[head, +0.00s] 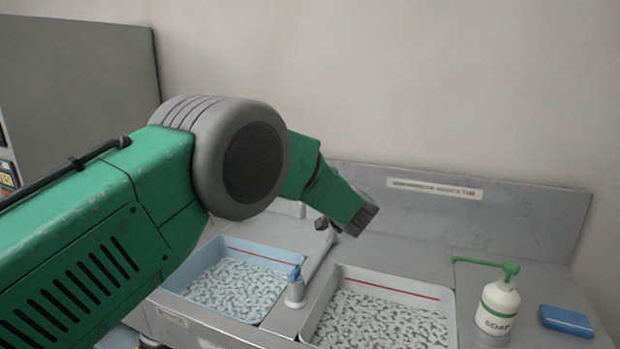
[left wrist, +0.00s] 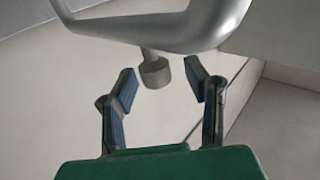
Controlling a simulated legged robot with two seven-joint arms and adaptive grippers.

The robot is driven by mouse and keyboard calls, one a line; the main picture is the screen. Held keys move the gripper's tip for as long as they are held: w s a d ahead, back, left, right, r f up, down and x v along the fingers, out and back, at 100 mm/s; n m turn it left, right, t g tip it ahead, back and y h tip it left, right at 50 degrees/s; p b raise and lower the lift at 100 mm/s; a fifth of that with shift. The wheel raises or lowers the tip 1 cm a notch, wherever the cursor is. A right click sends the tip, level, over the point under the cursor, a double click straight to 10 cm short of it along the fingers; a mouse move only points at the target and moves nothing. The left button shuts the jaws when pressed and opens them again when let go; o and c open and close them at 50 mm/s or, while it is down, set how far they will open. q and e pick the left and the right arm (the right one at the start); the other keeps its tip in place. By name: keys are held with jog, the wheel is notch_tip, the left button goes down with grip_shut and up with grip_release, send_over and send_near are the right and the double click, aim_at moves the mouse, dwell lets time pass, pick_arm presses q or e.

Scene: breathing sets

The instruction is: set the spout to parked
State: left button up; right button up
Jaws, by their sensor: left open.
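The spout (left wrist: 150,30) is a smooth grey metal loop across the top of the left wrist view. Its short round nozzle (left wrist: 155,70) hangs down from it. My left gripper (left wrist: 160,85) is open, with one blue-padded finger on each side of the nozzle. The nozzle appears between the fingertips; I cannot tell whether they touch it. In the head view my green left arm covers most of the spout and the gripper, so the spout's direction over the basins is unclear. My right gripper is in neither view.
A blue-rimmed basin (head: 278,255) and a white basin (head: 448,300) sit side by side, both with pale speckled contents. A blue-topped dispenser (head: 295,290) stands between them. A soap bottle (head: 497,305) and a blue block (head: 566,320) are at right. A grey backsplash (head: 520,215) rises behind.

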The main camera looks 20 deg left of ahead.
pick_arm(q)
jog(key=shift+w+d+f, duration=0.1)
jog(key=shift+d+f, duration=0.1)
jog(key=shift+d, duration=0.05)
jog(key=shift+d+f, duration=0.1)
jog(key=shift+d, duration=0.05)
jog(key=v, duration=0.7)
jog(key=shift+s, duration=0.2)
